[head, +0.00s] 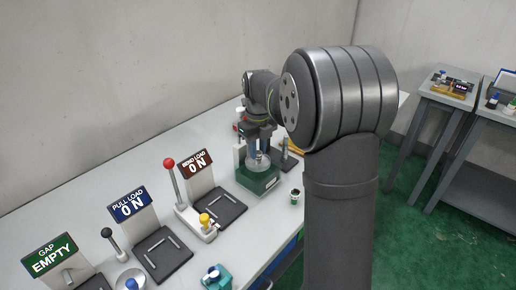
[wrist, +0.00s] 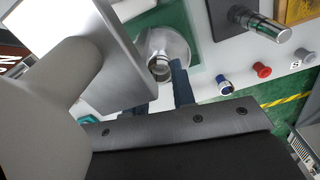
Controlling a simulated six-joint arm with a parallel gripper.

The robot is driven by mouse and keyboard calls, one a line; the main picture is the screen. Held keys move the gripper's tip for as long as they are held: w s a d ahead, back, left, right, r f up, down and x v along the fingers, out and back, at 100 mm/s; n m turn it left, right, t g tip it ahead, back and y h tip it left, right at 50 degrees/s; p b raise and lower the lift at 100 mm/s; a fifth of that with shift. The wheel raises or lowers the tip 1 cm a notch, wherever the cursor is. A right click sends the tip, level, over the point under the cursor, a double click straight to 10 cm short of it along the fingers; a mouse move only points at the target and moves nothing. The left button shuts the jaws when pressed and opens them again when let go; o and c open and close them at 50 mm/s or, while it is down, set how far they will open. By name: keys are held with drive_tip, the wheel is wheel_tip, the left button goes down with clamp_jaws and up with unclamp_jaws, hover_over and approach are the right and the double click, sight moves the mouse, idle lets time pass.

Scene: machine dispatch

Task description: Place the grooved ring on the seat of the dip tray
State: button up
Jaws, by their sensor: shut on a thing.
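In the wrist view the green block (wrist: 178,15) and the vessel (wrist: 176,44) show beyond the fingers. My gripper (wrist: 162,78) is shut on a small shiny metal ring (wrist: 159,68), seen at the fingertips in front of the vessel. The ring's groove is too small to tell. The seat is hidden, and I cannot tell whether the ring touches anything.
A red-knobbed lever (head: 169,163) stands left by the "BEND LOAD 0 N" sign (head: 196,163). A small jar (head: 295,196) stands right of the green block. In the wrist view a metal cylinder (wrist: 265,26), a blue-banded piece (wrist: 224,85) and a red knob (wrist: 262,71) lie right.

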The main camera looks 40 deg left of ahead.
drive_tip(key=o, duration=1)
drive_tip(key=shift+f, duration=0.1)
drive_tip(key=shift+c, duration=0.2)
wheel_tip(320, 180, up, 12)
drive_tip(key=shift+f, duration=4)
